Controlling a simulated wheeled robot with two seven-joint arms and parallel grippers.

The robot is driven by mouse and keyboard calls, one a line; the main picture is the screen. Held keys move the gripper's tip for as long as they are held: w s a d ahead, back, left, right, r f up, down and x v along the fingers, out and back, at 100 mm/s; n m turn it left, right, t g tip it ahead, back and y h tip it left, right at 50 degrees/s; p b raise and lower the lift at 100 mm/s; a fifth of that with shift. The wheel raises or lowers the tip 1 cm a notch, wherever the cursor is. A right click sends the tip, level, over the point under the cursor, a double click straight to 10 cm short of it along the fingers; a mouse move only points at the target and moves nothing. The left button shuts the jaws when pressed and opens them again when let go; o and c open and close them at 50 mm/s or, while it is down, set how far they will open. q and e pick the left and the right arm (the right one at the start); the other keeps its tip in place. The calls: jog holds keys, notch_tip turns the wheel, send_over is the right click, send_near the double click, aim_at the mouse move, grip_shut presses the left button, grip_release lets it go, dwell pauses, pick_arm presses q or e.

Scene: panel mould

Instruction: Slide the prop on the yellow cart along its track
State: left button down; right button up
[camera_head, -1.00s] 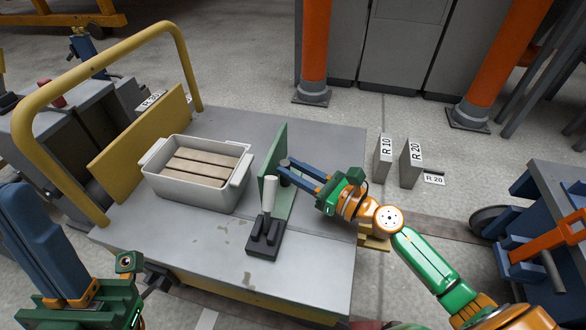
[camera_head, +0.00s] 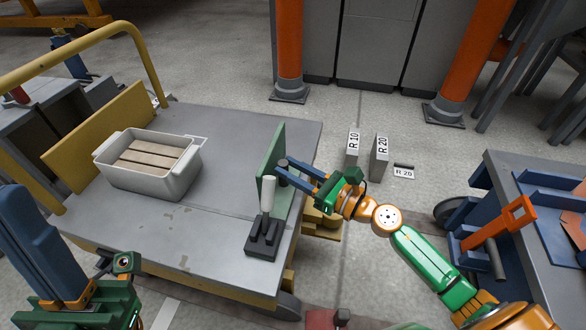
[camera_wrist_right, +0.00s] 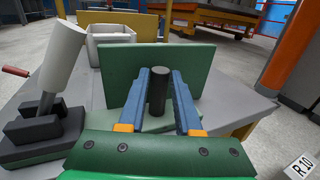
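The prop has an upright green plate (camera_head: 271,165), a dark block with a white handle (camera_head: 264,240) and a dark round post. It stands near the right edge of the yellow cart's grey deck (camera_head: 200,232). My right gripper (camera_head: 284,172) comes in from the right with its blue fingers on either side of the post (camera_wrist_right: 157,92), beside the plate. The fingers look closed on the post, though contact on its right side is hard to see. My left gripper (camera_head: 122,290) is low at the left; its fingers are mostly hidden. The track is not clearly visible.
A grey bin (camera_head: 185,180) with wooden bars stands on the cart, left of the prop. The cart's yellow rail (camera_head: 70,50) rises at left. Signs R 10 (camera_head: 353,147) and R 20 (camera_head: 380,155) stand right of the cart. A blue cart (camera_head: 505,165) stands further right.

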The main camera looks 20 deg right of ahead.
jog(key=shift+o, duration=1.3)
jog(key=v, duration=0.7)
jog(key=shift+b, duration=0.35)
